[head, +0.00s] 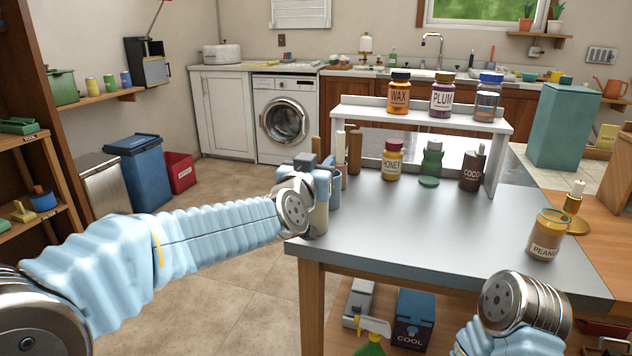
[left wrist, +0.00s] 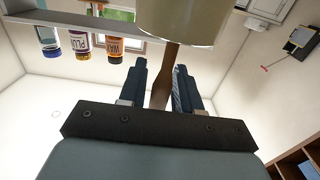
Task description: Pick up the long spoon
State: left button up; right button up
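In the left wrist view the holder (left wrist: 180,18) is at the top of the picture. A brown wooden handle, seemingly that of the long spoon (left wrist: 167,75), runs from the holder between the two fingers of my left gripper (left wrist: 160,85). The fingers look apart, with a narrow gap beside the handle. In the head view my gripper hides most of the handle. The spoon's other end is not visible. My right gripper is out of view.
A white riser (head: 440,115) on the table (head: 400,240) carries jars of wax and plum and a blue-lidded jar. Honey (head: 392,165), a green bottle (head: 431,165) and a cocoa bottle (head: 472,170) stand below. A peanut jar (head: 546,240) is at the right. The table's middle is clear.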

pick_arm(q)
grip_shut()
jog(key=shift+r, duration=0.1)
